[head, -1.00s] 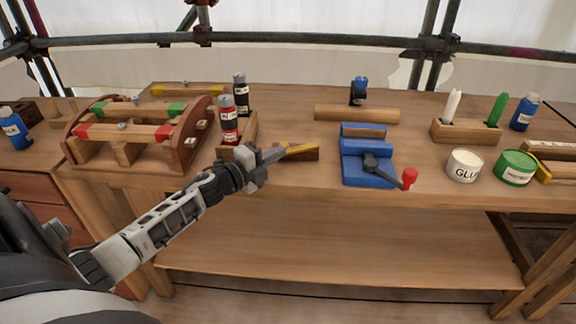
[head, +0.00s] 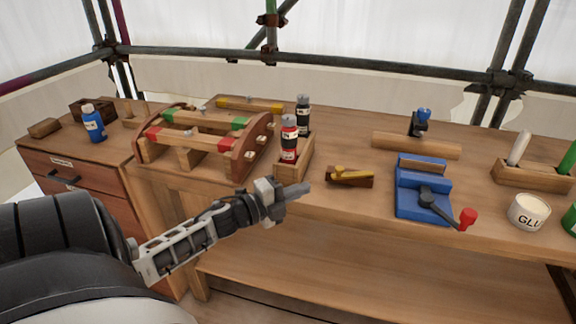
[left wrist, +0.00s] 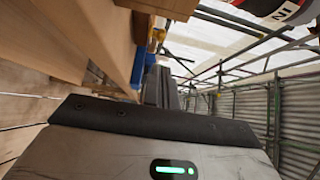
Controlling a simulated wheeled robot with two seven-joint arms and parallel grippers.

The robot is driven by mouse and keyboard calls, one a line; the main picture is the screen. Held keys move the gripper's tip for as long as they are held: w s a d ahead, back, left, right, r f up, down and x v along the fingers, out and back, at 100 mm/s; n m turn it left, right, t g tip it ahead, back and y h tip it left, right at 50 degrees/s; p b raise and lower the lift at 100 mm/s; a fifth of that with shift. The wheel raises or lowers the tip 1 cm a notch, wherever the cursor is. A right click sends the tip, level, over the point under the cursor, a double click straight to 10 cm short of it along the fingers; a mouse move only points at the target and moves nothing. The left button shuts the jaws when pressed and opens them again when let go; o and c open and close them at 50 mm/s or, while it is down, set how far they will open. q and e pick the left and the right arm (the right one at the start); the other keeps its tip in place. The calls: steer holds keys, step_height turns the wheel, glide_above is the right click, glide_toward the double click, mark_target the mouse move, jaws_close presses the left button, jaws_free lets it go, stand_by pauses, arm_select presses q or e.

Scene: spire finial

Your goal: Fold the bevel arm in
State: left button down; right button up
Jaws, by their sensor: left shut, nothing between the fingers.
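The bevel (head: 350,180) lies on the bench near its front edge, a small brown wooden stock with a yellow arm (head: 352,172). The arm lies along the top of the stock, its far end by the stock's right end; whether it sits fully inside the stock is too small to tell. My left gripper (head: 300,190) is shut and empty, to the left of the bevel and apart from it. In the left wrist view my fingers (left wrist: 160,88) point toward the blue vise, and a bit of yellow shows beyond them. My right gripper is not in view.
A wooden rack with red and black bottles (head: 289,140) stands just behind my left gripper. The blue vise (head: 422,190), with a red-knobbed handle, is right of the bevel. A glue pot (head: 529,212) is farther right. A wooden frame with clamped bars (head: 190,142) stands left.

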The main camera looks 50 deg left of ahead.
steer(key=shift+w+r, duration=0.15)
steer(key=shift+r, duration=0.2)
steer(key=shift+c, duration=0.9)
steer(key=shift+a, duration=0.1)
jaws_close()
arm_select(q)
steer(key=s+d+f+n+g, duration=0.2)
steer(key=s+d+f+n, duration=0.2)
steer(key=d, duration=0.5)
steer(key=s+d+f+n+g, duration=0.2)
steer(key=s+d+f+n, duration=0.3)
steer(key=s+d+n, duration=0.2)
steer(key=s+d+f+n+g, duration=0.3)
steer(key=d+n, duration=0.4)
steer(key=d, duration=0.4)
steer(key=s+f, duration=0.1)
steer(key=s, duration=0.1)
steer(key=shift+s+f+y, duration=0.35)
steer(key=shift+y, duration=0.05)
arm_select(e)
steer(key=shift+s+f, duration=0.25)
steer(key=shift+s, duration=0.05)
